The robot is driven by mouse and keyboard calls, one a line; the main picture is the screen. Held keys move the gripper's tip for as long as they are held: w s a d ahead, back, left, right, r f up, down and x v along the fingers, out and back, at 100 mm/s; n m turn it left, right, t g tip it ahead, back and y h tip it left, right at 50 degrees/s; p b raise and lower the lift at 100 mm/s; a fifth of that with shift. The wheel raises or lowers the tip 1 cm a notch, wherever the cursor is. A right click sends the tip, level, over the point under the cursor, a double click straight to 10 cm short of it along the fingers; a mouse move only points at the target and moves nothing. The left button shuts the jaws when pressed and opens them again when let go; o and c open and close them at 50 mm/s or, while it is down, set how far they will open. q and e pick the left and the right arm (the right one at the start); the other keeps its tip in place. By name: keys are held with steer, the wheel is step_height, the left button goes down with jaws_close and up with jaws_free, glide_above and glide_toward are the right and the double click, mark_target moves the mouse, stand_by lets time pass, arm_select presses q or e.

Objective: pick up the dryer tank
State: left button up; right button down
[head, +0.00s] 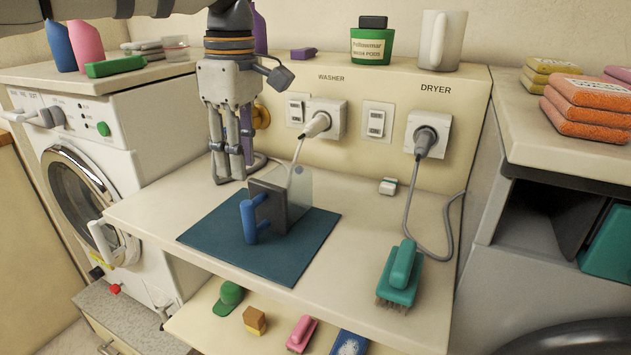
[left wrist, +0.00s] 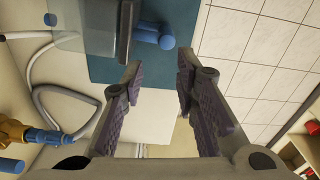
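The dryer tank (head: 283,203), a dark grey box with a clear part behind it and a blue handle (head: 250,220) in front, stands on a dark blue mat (head: 290,258). My left gripper (head: 234,172) points down just left of and behind the handle, close to the tank. It is open and empty. In the left wrist view, my left gripper (left wrist: 160,78) shows a gap between its padded fingers. The tank (left wrist: 105,28) and its blue handle (left wrist: 152,35) lie beyond the fingertips at the top. My right gripper is not in view.
A green brush (head: 401,275) lies on the counter to the right. A grey cord (head: 412,200) hangs from the dryer outlet. A pale hose and a brass valve (head: 262,116) are behind the gripper. The washer (head: 95,165) stands at left. The counter's front left is clear.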

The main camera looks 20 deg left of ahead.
mark_target(248, 217)
arm_select(q)
steer(key=f, duration=0.7)
steer(key=s+f, duration=0.1)
steer(key=f, duration=0.3)
steer(key=shift+d, duration=0.4)
steer(key=shift+r, duration=0.1)
jaws_close()
